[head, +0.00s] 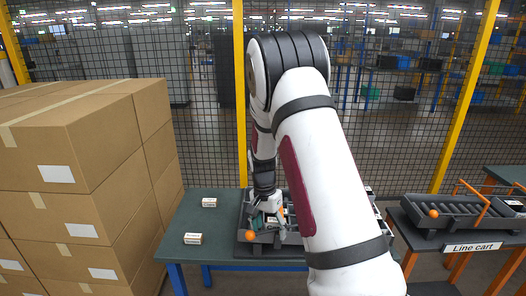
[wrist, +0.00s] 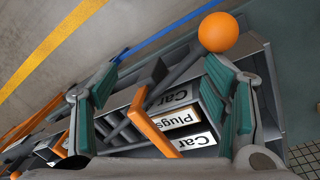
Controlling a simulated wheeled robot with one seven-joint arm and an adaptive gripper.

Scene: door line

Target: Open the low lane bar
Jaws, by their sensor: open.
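In the wrist view a dark rack holds labelled boxes (wrist: 176,121) reading "Car" and "Plugs" in a lane. An orange bar (wrist: 152,122) crosses the rack beside these boxes, and I cannot tell for certain that it is the low lane bar. An orange ball (wrist: 222,32) sits at the rack's end. My gripper (wrist: 160,76) is open, its green-padded fingers either side of the orange bar and boxes, with nothing held. In the head view my gripper (head: 265,217) is low over the rack (head: 262,238) on the table; my arm hides much of the rack.
Stacked cartons (head: 80,180) stand close on the left. A line cart (head: 470,246) with another rack (head: 455,212) stands right. A mesh fence (head: 205,110) runs behind.

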